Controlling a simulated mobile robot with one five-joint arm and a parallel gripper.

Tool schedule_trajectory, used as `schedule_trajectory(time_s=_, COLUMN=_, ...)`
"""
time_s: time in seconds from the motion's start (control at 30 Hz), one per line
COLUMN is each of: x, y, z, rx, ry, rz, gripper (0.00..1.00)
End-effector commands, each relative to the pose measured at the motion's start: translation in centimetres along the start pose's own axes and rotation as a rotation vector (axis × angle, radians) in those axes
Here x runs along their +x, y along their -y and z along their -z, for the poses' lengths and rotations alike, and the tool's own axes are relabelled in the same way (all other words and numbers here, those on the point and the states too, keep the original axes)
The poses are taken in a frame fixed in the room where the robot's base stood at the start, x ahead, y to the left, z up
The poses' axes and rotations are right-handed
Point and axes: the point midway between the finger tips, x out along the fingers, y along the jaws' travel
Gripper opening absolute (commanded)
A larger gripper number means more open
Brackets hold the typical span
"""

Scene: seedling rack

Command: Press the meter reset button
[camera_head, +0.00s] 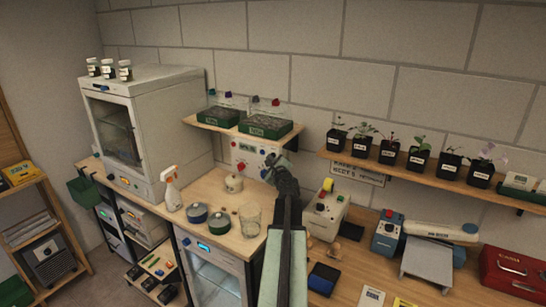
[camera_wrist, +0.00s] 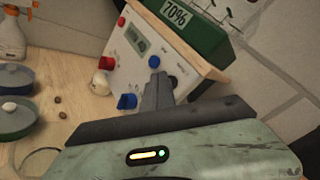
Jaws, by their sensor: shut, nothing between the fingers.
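A white wall panel (camera_head: 246,154) with a small dark display sits under the small shelf, behind the counter. In the wrist view, the panel (camera_wrist: 148,52) shows red knobs or buttons (camera_wrist: 106,62) and blue ones (camera_wrist: 127,101). I cannot read which one is marked reset. My gripper (camera_head: 270,168) is shut and empty, in front of the panel's right part in the head view. In the wrist view, its fingertips (camera_wrist: 157,82) overlap the panel's lower part near a blue control (camera_wrist: 154,61). I cannot tell whether they touch it. My gripper hides part of the panel.
The small shelf (camera_head: 205,127) with green trays overhangs the panel.

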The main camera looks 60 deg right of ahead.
Motion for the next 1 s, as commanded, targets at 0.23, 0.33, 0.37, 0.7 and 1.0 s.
schedule_trajectory(time_s=0.23, x=0.03, y=-0.01, z=-0.01, rx=0.0, ry=0.0, rz=0.0, gripper=0.0)
schedule_trajectory(time_s=0.33, x=0.1, y=0.05, z=0.04, rx=0.0, ry=0.0, rz=0.0, gripper=0.0)
schedule_trajectory(time_s=0.37, x=0.13, y=0.07, z=0.06, rx=0.0, ry=0.0, rz=0.0, gripper=0.0)
schedule_trajectory(time_s=0.7, x=0.42, y=0.27, z=0.27, rx=0.0, ry=0.0, rz=0.0, gripper=0.0)
schedule_trajectory(time_s=1.0, x=0.52, y=0.34, z=0.34, rx=0.0, ry=0.0, rz=0.0, gripper=0.0)
